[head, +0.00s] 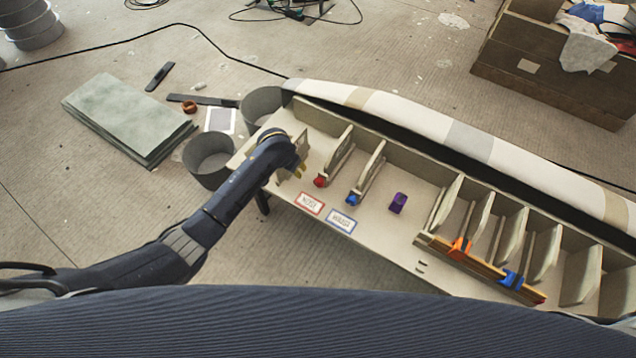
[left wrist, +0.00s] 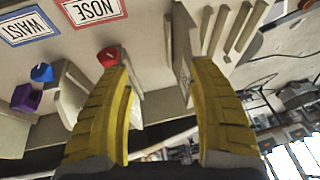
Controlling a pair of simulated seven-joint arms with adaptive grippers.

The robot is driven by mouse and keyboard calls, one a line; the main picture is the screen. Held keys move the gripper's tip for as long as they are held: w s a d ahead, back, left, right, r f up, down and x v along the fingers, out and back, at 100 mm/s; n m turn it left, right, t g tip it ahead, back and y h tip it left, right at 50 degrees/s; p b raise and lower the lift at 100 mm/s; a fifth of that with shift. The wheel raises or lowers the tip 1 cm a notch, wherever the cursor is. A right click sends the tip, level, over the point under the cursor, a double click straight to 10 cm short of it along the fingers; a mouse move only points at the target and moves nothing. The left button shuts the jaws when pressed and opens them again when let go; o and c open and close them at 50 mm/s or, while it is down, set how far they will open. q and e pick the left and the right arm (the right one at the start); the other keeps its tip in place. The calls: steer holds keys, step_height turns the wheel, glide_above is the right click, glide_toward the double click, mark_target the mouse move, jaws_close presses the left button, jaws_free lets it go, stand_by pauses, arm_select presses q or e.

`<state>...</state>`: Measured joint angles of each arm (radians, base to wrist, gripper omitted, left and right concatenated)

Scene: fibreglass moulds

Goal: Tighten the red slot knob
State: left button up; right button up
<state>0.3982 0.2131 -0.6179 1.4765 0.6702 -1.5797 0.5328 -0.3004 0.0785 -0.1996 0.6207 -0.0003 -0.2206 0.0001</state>
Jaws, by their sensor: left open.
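The red slot knob (head: 320,182) sits at the near end of a slotted upright on the pale mould bench (head: 400,245), behind the red-edged NOSE label (head: 310,203). My left gripper (head: 300,170) is just left of the knob in the head view. In the left wrist view its yellow fingers (left wrist: 160,72) are spread with nothing held between them. There the red knob (left wrist: 108,56) shows beside the tip of the left-hand finger, outside the gap. I cannot tell whether they touch. My right gripper is not in view.
A blue knob (head: 352,200) and a purple block (head: 398,202) are to the right, near the WAIST label (head: 341,219). Thin upright ribs and a wooden strip with orange (head: 459,248) and blue (head: 511,280) clamps stand farther right. Grey buckets (head: 208,160) are at the left.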

mark_target(315, 181)
arm_select(q)
steer(key=d+f+g+h, duration=0.1)
steer(key=d+f+h, duration=0.1)
steer(key=d+f, duration=0.1)
steer(key=d+f+g+h, duration=0.1)
steer(key=d+f, duration=0.2)
steer(key=f, duration=0.2)
steer(key=d+f+n+g+h, duration=0.1)
steer(key=d+f+h, duration=0.1)
steer(key=d+f, duration=0.1)
steer(key=shift+w+d+f+h, duration=0.25)
steer(key=shift+d+f+h, duration=0.1)
steer(key=shift+f, duration=0.15)
stand_by(0.7)
stand_by(0.4)
jaws_close()
